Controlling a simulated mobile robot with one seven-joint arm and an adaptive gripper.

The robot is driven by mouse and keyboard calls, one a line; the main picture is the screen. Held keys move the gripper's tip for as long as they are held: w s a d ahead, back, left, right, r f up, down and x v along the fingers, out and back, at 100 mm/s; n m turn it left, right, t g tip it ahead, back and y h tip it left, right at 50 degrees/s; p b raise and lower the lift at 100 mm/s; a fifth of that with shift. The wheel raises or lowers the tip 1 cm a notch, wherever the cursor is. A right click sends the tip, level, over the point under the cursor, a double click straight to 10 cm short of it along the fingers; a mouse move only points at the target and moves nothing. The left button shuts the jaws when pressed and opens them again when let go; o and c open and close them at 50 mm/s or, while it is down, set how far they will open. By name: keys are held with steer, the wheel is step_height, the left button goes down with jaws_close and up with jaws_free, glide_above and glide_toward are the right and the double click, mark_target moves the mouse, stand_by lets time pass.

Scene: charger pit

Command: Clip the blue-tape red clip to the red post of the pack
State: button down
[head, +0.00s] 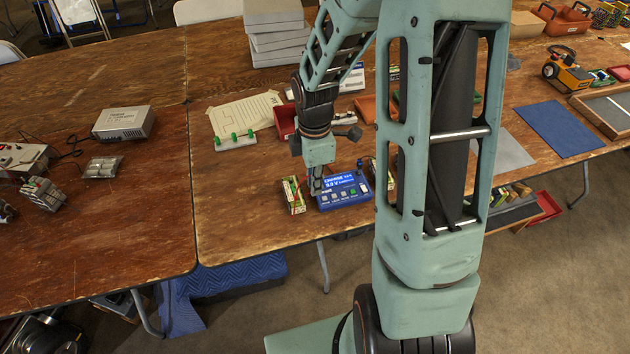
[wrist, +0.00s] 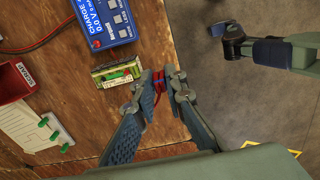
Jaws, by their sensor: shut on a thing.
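My gripper (wrist: 159,86) is shut on a small red clip (wrist: 158,78) in the wrist view. Its blue tape cannot be made out. The clip is held just to the right of the pack (wrist: 117,73), a small green and cream block on the wooden table; I cannot tell whether they touch. In the head view the pack (head: 293,195) stands left of the blue charger (head: 345,191), and my gripper (head: 316,187) is low between them. The charger (wrist: 105,18) shows a lit screen reading 0.0 V. The pack's red post is too small to tell.
A white strip with green pegs (head: 236,141) and a red bin (head: 284,121) stand behind the pack. A red cable (wrist: 40,42) runs left from the charger. The table's front edge is close to the gripper. The table left of the pack is clear.

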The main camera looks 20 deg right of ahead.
steer(key=w+d+m, duration=0.3)
steer(key=d+m, duration=0.3)
steer(key=d, duration=0.6)
steer(key=w+d+m, duration=0.3)
steer(key=d+m, duration=0.3)
steer(key=d, duration=0.6)
steer(key=w+d+m, duration=0.3)
steer(key=d+m, duration=0.3)
steer(key=d, duration=0.6)
steer(key=shift+f+b, duration=1.25)
steer(key=shift+f, duration=0.95)
steer(key=shift+f, duration=0.2)
steer(key=shift+f+b, duration=2.5)
steer(key=shift+f, duration=0.85)
steer(key=shift+f+b, duration=0.2)
steer(key=shift+b, duration=0.3)
